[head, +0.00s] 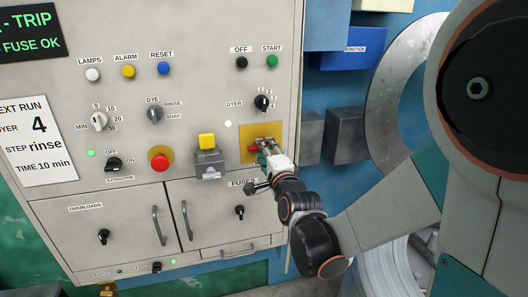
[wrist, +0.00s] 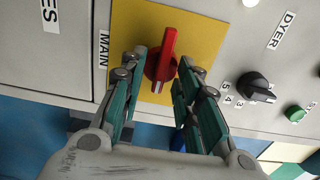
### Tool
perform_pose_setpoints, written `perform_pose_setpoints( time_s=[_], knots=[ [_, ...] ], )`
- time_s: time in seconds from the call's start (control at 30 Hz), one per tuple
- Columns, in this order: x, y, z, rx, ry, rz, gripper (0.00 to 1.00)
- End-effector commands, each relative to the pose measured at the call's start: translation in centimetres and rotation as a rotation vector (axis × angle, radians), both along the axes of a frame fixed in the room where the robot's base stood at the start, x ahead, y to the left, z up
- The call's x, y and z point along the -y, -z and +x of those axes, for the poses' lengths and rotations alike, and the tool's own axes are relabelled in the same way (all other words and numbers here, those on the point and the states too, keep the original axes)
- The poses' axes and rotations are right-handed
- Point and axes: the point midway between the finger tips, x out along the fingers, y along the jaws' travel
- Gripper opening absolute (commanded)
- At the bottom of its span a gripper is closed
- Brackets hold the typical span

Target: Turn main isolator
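The main isolator is a red rotary handle (wrist: 161,56) on a yellow plate (wrist: 205,25) marked MAIN in the wrist view. In the head view the red handle (head: 253,149) shows at the left of my gripper, and the yellow plate (head: 249,132) is partly hidden behind it. My gripper (head: 265,147) is at the plate. In the wrist view my gripper (wrist: 162,68) has one finger on each side of the handle. Its fingers are apart and gaps show beside the handle; contact deeper down cannot be told.
The black dyer selector (wrist: 257,87) and green start button (wrist: 296,113) are close on the panel. A yellow-topped grey box (head: 208,160) and red mushroom button (head: 159,158) lie left of the isolator. Fuse-door handles (head: 187,220) project below.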

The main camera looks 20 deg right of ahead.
Motion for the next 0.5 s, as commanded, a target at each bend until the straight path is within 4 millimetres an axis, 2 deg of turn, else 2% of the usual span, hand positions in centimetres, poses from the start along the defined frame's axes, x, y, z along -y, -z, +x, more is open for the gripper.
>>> perform_pose_setpoints(
  time_s=[0.2,0.33,0.5],
  knots=[
    [0.00,-0.01,0.01,0.000,0.000,0.000,0.30],
    [0.00,-0.01,0.01,0.000,0.000,0.000,0.01],
    [0.00,0.00,0.00,0.000,0.000,0.000,0.00]
  ],
)
